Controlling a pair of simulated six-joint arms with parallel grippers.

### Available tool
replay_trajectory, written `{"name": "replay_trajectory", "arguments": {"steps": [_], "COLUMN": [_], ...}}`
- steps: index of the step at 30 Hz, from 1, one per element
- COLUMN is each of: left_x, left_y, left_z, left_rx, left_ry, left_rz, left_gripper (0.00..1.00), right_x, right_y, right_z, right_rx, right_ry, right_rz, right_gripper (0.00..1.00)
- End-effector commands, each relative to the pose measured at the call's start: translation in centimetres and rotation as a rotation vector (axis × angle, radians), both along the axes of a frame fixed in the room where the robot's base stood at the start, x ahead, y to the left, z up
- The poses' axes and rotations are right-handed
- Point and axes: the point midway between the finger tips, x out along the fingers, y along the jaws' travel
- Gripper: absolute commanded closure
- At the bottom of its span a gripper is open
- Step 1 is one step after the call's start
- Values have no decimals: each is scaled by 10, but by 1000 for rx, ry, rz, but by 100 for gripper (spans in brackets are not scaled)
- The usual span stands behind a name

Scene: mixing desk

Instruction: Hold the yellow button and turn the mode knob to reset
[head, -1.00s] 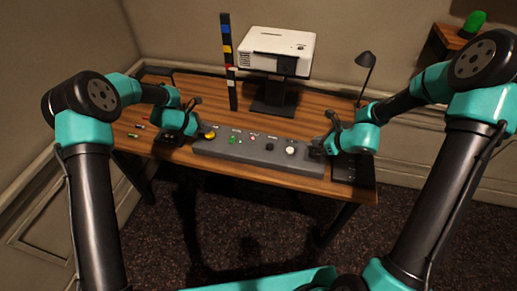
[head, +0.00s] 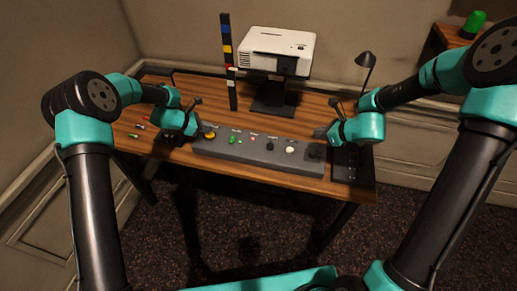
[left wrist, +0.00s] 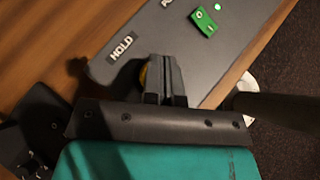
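A grey control panel (head: 225,150) lies along the front of the desk. Its yellow button (head: 209,134) is at the left end; in the left wrist view a sliver of yellow (left wrist: 143,76) shows beside my fingers, near the HOLD label (left wrist: 122,46). My left gripper (left wrist: 166,80) has its fingers together over the button; contact is hidden. A black knob (head: 270,146) and a white knob (head: 290,150) sit towards the right; their labels are unreadable, so I cannot tell which is the mode knob. My right gripper (head: 320,133) is by the panel's right end, its fingers too small to read.
A green switch (head: 233,140) and a red button (head: 253,138) sit between the yellow button and black knob. A projector (head: 277,50) stands behind, beside a coloured upright strip (head: 227,50). A dark lamp (head: 366,62) stands at the right. Small coloured pieces lie at the left.

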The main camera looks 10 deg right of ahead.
Motion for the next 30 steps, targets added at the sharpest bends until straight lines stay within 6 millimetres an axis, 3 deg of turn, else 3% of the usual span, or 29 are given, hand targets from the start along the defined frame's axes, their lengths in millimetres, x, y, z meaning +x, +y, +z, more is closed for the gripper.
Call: {"name": "replay_trajectory", "arguments": {"steps": [30], "left_x": [0], "left_y": [0], "left_z": [-11], "left_rx": [0], "left_ry": [1], "left_rz": [1], "left_gripper": [100], "right_x": [0], "right_y": [0], "right_z": [0], "right_rx": [0], "right_ry": [0], "right_rz": [0], "right_gripper": [100]}}
